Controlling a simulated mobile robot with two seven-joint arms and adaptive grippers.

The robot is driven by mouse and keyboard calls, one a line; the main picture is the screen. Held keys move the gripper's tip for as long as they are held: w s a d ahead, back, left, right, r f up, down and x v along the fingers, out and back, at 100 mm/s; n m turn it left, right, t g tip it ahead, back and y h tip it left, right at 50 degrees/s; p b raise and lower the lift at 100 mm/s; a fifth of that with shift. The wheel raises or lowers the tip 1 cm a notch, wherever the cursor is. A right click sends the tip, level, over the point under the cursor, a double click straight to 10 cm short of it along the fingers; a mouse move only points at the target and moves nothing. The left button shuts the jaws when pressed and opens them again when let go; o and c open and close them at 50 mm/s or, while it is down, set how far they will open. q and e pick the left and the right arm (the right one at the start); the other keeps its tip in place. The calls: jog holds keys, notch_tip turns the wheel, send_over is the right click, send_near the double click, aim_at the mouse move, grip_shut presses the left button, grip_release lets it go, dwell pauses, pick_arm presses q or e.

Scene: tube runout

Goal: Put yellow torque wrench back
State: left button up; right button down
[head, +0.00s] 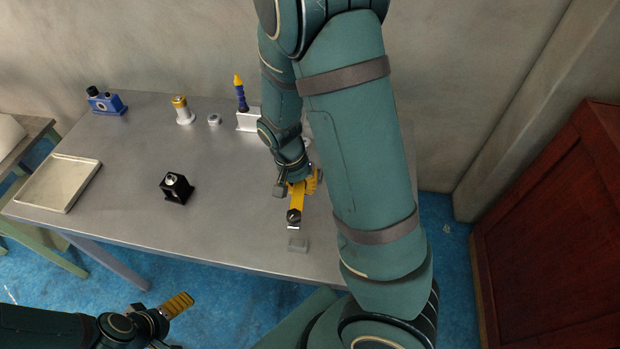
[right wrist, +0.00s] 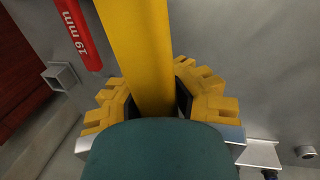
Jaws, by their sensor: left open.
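The yellow torque wrench (head: 297,203) is in the grip of my right gripper (head: 302,184), over the right part of the table. Its dark head points to the table's front edge, close to a small grey block (head: 298,244). In the right wrist view, the yellow bar of the wrench (right wrist: 138,45) runs between the yellow fingers of the right gripper (right wrist: 157,100), which close on both sides of it. I cannot tell if the wrench touches the table. My left gripper (head: 178,305) is open and empty, in front of the table at the lower left.
On the metal table (head: 120,190) stand a blue device (head: 105,102), a white-and-yellow cylinder (head: 182,110), a black fixture (head: 176,187) and a pale tray (head: 60,183). A blue yellow-tipped tool (head: 241,95) stands at a white holder (head: 248,121).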

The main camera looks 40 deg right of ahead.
aim_at(309, 210)
jog(key=shift+s+d+r+m, duration=0.2)
jog(key=shift+s+d+m, duration=0.25)
jog(key=shift+d+m, duration=0.05)
jog(key=shift+b+x, duration=0.5)
jog(key=shift+x, duration=0.4)
jog(key=shift+w+a+f+b, duration=0.1)
jog(key=shift+w+f+b, duration=0.05)
jog(key=shift+f+b, duration=2.1)
jog(key=shift+f+p, duration=0.35)
jog(key=shift+p, duration=0.1)
jog(key=shift+b+x, duration=0.75)
jog(key=shift+x, duration=0.35)
jog(key=shift+w+a, duration=0.15)
jog(key=shift+a, duration=0.1)
